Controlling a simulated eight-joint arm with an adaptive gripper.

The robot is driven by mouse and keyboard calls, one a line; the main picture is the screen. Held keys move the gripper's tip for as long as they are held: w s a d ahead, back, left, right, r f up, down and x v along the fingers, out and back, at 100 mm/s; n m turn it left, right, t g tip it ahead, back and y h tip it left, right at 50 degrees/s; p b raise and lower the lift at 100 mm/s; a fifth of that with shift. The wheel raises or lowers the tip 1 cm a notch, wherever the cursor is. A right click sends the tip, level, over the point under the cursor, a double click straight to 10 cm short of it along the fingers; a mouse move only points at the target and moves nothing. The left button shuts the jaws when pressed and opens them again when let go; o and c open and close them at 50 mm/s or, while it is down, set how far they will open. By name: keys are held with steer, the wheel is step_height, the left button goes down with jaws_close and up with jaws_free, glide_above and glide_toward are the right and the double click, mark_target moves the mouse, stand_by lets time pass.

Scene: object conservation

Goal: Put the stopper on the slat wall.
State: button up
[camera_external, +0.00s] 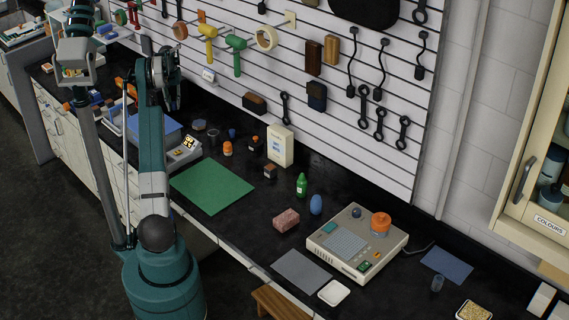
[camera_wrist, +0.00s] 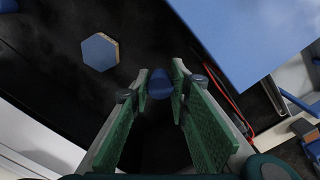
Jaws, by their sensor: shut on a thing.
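My gripper (camera_wrist: 159,76) shows in the wrist view with its green finger pads on both sides of a small blue piece, and it is shut on it. The blue piece (camera_wrist: 160,87) looks round and plain; I take it to be the stopper, though its full shape is hidden by the fingers. In the external view my arm bends over the left part of the bench, and I cannot make out the fingertips or the held piece there. The white slat wall (camera_external: 342,145) rises behind the bench, with dark grooves and hung tools.
The wrist view shows a blue hexagonal piece (camera_wrist: 99,52) on the dark bench and a large blue slab (camera_wrist: 245,35) close on the right. Hammers, a tape roll (camera_external: 266,38) and dark spanners hang on the wall. A white carton (camera_external: 280,146) stands before it.

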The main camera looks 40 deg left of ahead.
steer(key=shift+f, duration=3.15)
steer(key=shift+f, duration=0.1)
steer(key=shift+f, duration=1.75)
steer(key=shift+f, duration=0.15)
steer(key=o, duration=0.9)
steer(key=shift+c, duration=0.2)
step_height(320, 180, up, 12)
steer(key=shift+r, duration=0.15)
